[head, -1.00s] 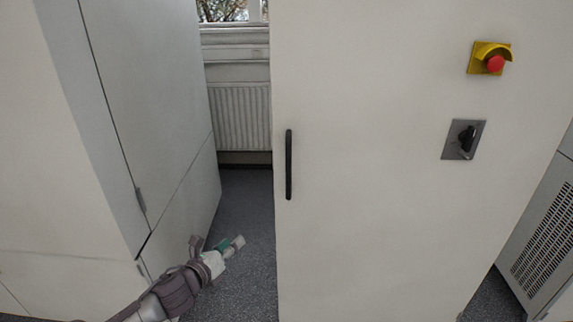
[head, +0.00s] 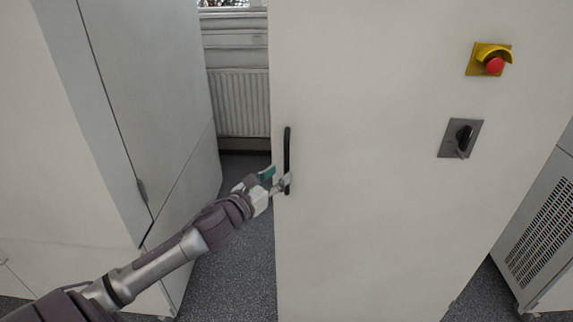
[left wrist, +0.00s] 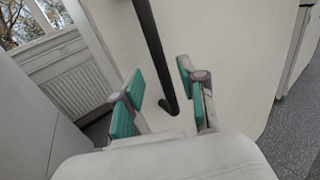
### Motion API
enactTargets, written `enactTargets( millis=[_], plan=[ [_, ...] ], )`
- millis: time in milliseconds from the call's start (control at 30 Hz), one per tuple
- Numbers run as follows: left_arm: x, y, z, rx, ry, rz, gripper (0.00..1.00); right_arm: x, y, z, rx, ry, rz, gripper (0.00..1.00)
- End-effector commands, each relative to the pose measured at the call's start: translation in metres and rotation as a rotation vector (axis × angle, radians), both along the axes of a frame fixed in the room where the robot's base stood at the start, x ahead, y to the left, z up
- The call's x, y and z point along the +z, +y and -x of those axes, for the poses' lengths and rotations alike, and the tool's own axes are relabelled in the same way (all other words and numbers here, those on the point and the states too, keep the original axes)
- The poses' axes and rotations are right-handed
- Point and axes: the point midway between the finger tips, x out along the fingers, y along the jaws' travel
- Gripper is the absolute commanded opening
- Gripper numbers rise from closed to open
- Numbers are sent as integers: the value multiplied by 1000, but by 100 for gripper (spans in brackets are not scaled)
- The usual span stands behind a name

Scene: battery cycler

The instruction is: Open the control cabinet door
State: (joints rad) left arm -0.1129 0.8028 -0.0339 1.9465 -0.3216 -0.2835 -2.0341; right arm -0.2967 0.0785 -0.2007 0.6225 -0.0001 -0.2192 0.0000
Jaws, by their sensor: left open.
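The control cabinet door (head: 370,230) is a large pale panel in the head view, and it looks shut. Its black vertical bar handle (head: 287,150) is near the door's left edge. My left gripper (head: 279,182) is at the lower part of the handle. In the left wrist view the handle (left wrist: 155,55) runs down between the two green-padded fingers of my left gripper (left wrist: 160,92), which are apart. The handle's lower end shows between or just beyond the fingertips; I cannot tell whether they touch it. My right gripper is not in view.
A yellow and red emergency switch (head: 490,60) and a black rotary switch (head: 461,138) are on the door's right side. Another pale cabinet (head: 150,100) stands at the left. A radiator (head: 240,102) is behind the gap, and grey floor lies between the cabinets.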

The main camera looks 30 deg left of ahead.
Motion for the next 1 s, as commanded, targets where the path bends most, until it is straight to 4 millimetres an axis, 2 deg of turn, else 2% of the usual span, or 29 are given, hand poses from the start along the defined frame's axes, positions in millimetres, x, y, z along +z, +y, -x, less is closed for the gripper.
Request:
enactTargets(
  millis=[100,300,667,900,1000],
  plan=[
    [4,-1,-20,-1,-3,1,41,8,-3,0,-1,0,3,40],
    [2,-2,-39,0,-1,0,41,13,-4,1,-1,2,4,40],
    [0,-2,-43,-2,0,0,41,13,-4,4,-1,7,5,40],
    [0,-2,-43,-1,0,0,1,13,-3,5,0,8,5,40],
    [0,-2,-43,-1,0,0,0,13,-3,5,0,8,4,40]
  ],
)
